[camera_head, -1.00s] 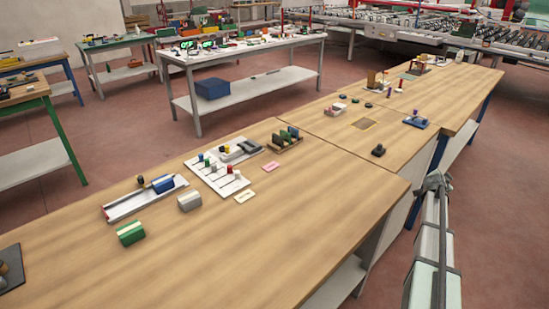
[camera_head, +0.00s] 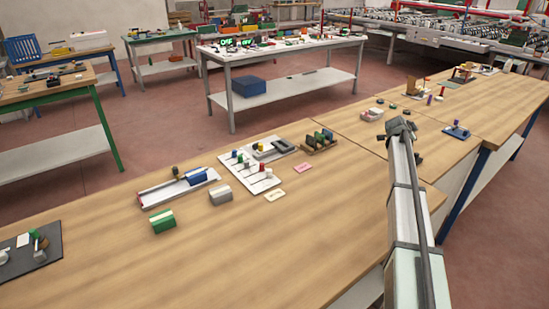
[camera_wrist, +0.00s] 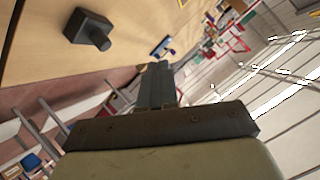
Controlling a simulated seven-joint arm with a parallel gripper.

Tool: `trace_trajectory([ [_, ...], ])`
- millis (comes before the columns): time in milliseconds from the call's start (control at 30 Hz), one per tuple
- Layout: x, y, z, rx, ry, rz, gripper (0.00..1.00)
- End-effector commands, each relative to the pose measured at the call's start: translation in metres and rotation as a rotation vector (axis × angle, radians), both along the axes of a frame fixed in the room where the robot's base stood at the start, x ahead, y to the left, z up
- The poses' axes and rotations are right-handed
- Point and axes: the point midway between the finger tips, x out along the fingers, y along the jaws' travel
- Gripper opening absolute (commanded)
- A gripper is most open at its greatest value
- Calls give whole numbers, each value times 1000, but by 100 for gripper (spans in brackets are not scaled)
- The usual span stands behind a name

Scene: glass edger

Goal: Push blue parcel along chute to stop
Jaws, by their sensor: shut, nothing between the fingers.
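The blue parcel (camera_head: 197,176) is a small block with a pale band beside it. It sits in the right part of a long, pale, shallow chute (camera_head: 160,194) on the wooden bench. The chute's left end (camera_head: 139,201) has a small reddish mark; I cannot tell which end bears the stop. My gripper (camera_wrist: 156,68) is shut and empty in the wrist view, by the bench edge and far to the right of the parcel. In the head view my arm stands at the right, and the fingers cannot be made out.
A green block (camera_head: 162,221) and a grey block (camera_head: 220,195) stand in front of the chute. A white slotted board (camera_head: 250,177) with coloured knobs lies to its right. A black block with a knob (camera_wrist: 88,28) is near my gripper.

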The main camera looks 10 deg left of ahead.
Motion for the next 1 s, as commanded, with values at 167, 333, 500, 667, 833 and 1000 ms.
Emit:
trace_trajectory([
  [167,17,105,4,52,49,32,0],
  [333,20,203,7,96,101,57,0],
  [500,12,301,11,131,157,82,0],
  [667,-6,393,16,161,214,105,0],
  [833,-35,488,22,182,278,128,0],
  [1000,-74,581,29,196,345,150,0],
])
